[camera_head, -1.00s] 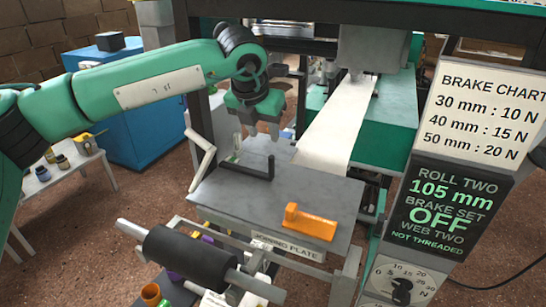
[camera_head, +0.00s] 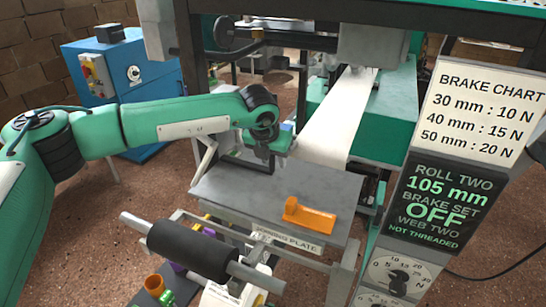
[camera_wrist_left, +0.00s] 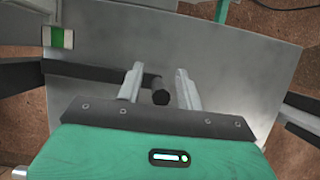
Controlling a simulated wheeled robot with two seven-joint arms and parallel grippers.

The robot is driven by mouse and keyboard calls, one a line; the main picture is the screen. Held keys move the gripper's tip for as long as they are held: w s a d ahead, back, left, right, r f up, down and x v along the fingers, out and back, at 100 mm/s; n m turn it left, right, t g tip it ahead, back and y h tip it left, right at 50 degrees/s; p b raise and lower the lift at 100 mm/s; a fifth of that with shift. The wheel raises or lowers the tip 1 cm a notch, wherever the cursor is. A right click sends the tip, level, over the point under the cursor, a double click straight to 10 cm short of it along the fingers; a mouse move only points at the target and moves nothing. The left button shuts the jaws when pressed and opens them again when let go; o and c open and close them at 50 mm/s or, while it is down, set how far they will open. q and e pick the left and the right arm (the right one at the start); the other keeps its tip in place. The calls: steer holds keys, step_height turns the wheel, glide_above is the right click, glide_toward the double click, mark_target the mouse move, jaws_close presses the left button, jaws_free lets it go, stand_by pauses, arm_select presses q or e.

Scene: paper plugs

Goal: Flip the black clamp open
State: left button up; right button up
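The black clamp (camera_head: 245,163) lies at the back left of the grey joining plate (camera_head: 310,183). Its bar runs along the plate and its upright post is partly hidden by my left gripper (camera_head: 272,150). In the left wrist view the clamp bar (camera_wrist_left: 98,71) runs in from the left to the post, whose round end (camera_wrist_left: 160,97) shows between the two fingers. My left gripper (camera_wrist_left: 160,86) is open, one finger on each side of the post, with a visible gap at least on the right. Whether the left finger touches is unclear. My right gripper is not in view.
A white paper web (camera_head: 338,118) runs down to the plate's back. A black roller (camera_head: 192,250) sits in front.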

arm_select(q)
jaws_close()
steer(key=shift+r, duration=0.1)
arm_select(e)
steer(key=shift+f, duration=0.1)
